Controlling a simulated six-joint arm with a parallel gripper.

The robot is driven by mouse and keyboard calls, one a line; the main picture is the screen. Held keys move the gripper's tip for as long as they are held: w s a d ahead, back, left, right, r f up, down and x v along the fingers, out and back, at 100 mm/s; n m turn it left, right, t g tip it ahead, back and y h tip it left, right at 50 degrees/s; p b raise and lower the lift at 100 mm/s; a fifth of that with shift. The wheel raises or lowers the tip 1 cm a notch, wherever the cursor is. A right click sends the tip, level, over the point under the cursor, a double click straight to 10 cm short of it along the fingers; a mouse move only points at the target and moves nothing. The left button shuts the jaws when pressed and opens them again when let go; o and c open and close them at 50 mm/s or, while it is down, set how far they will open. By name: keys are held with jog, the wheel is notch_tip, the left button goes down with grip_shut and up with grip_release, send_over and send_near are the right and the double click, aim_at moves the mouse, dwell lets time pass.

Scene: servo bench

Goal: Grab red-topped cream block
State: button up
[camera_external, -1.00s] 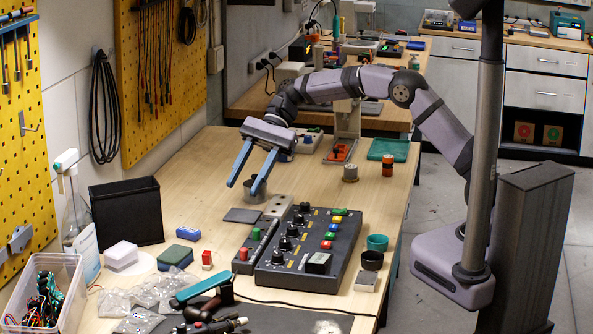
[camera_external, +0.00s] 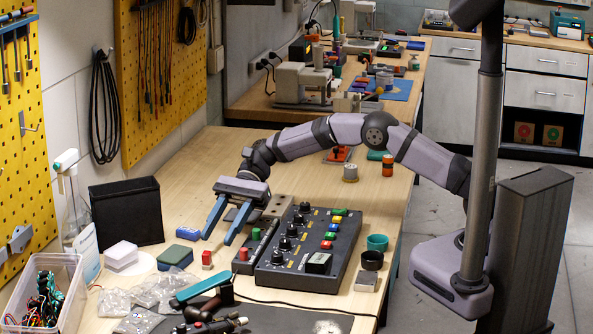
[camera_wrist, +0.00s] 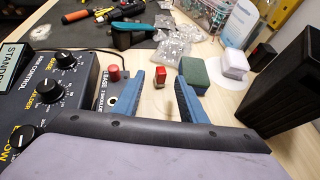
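The small block with a red top (camera_external: 207,257) stands upright on the wooden bench, left of the control panel, with a paler lower part. In the wrist view the red-topped cream block (camera_wrist: 160,71) shows beyond and between my fingertips. My gripper (camera_external: 217,241) is open and empty, pointing down, above and slightly behind the block in the outside view. In the wrist view my gripper (camera_wrist: 161,80) has its two blue fingers spread apart, with nothing held between them.
A dark control panel (camera_external: 310,250) with knobs and buttons stands to the right. A green sponge-like block (camera_external: 175,257), a blue block (camera_external: 188,233) and a black bin (camera_external: 127,212) stand to the left. Clear bags (camera_external: 150,290) and tools lie in front.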

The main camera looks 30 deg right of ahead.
aim_at(210, 251)
jog(key=shift+s+a+f, duration=0.25)
jog(key=shift+s+a, duration=0.1)
jog(key=shift+a, duration=0.1)
jog(key=shift+w+f+p+x, duration=0.15)
jog(key=shift+p+x, duration=0.5)
jog(key=shift+x, duration=0.85)
jog(key=shift+w+f+p+x, duration=0.1)
jog(key=shift+p+x, duration=0.5)
jog(key=shift+x, duration=0.95)
grip_shut()
